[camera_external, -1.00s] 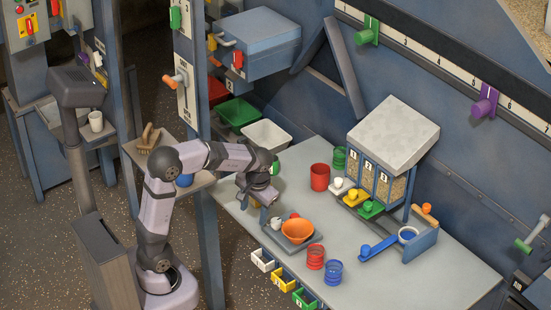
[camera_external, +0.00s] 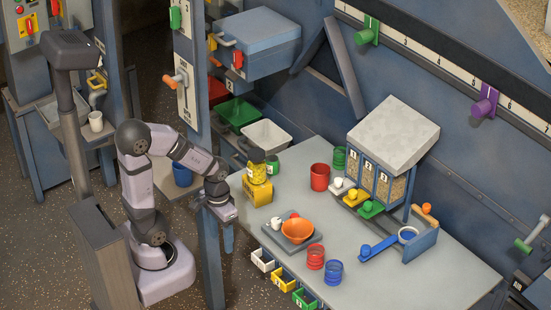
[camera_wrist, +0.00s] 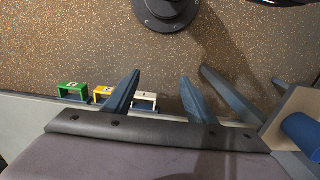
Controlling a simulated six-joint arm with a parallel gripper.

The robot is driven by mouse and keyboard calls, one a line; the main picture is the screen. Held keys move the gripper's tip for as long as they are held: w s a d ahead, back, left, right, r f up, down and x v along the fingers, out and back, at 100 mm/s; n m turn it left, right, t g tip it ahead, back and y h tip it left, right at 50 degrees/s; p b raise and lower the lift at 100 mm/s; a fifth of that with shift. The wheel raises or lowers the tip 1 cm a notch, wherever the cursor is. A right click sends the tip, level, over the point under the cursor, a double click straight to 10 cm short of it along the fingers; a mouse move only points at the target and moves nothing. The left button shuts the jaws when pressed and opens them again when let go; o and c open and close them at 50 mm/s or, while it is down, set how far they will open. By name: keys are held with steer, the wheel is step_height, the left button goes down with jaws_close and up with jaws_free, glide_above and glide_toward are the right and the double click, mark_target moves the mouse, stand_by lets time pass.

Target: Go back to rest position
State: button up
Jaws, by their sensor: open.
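My gripper (camera_external: 224,212) hangs just off the left edge of the grey table (camera_external: 400,280), with my arm folded back over its base. In the wrist view my gripper (camera_wrist: 158,88) shows two blue fingers spread wide apart, with nothing between them. The speckled floor (camera_wrist: 60,40) lies behind them in that view. The orange bowl (camera_external: 298,231) sits on a grey tray (camera_external: 312,240) to the right of my gripper, clear of it. A yellow-lidded jar (camera_external: 257,168) stands on a yellow box (camera_external: 257,191) up and right of my gripper.
White, yellow and green drawers (camera_external: 283,279) jut from the table's front edge; they also show in the wrist view (camera_wrist: 103,93). A blue cup (camera_external: 182,174) stands on a side shelf behind my arm. Red and blue cups (camera_external: 335,272) stand right of the tray.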

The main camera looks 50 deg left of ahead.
steer(key=shift+r+p, duration=1.15)
steer(key=shift+r, duration=0.75)
